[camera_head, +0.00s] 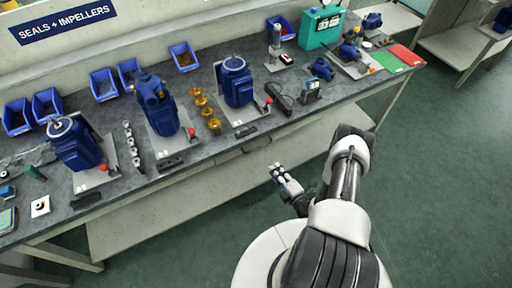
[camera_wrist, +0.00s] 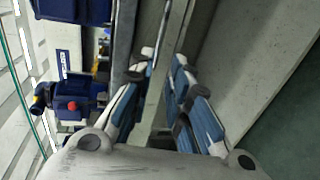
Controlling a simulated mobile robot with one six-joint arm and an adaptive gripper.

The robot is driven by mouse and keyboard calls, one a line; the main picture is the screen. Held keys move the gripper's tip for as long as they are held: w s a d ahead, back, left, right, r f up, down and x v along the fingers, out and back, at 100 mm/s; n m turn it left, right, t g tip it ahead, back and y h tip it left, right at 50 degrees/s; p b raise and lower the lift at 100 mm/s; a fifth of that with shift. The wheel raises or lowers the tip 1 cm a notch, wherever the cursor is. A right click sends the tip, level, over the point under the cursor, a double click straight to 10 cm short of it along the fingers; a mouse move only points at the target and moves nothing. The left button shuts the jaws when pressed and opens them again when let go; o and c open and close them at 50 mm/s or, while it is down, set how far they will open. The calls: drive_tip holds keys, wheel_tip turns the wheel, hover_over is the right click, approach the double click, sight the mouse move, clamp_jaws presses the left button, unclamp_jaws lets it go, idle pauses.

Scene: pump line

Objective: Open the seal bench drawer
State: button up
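The seal bench (camera_head: 330,115) has a pale drawer front (camera_head: 258,143) under the front edge of its dark top. The drawer looks shut, lying flush along the bench edge. A thin bar, which looks like the drawer handle (camera_wrist: 161,38), runs up the middle of the wrist view. My gripper (camera_head: 275,171) is in front of the bench, a little below and to the right of the drawer front in the head view. In the wrist view, its blue-padded fingers (camera_wrist: 164,60) are apart and empty. The bar lies beyond the gap between them; I cannot tell any contact.
Blue pumps (camera_head: 237,82) on plates, brass impellers (camera_head: 206,110) and blue bins (camera_head: 184,56) stand on the benchtop. A pale lower shelf (camera_head: 150,215) runs beneath the bench. The green floor (camera_head: 440,190) to the right is clear.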

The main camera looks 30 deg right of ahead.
sight(258, 148)
drive_tip(key=b+x, duration=0.5)
drive_tip(key=x, duration=1.1)
drive_tip(key=shift+w, duration=0.25)
drive_tip(key=shift+c, duration=0.2)
clamp_jaws()
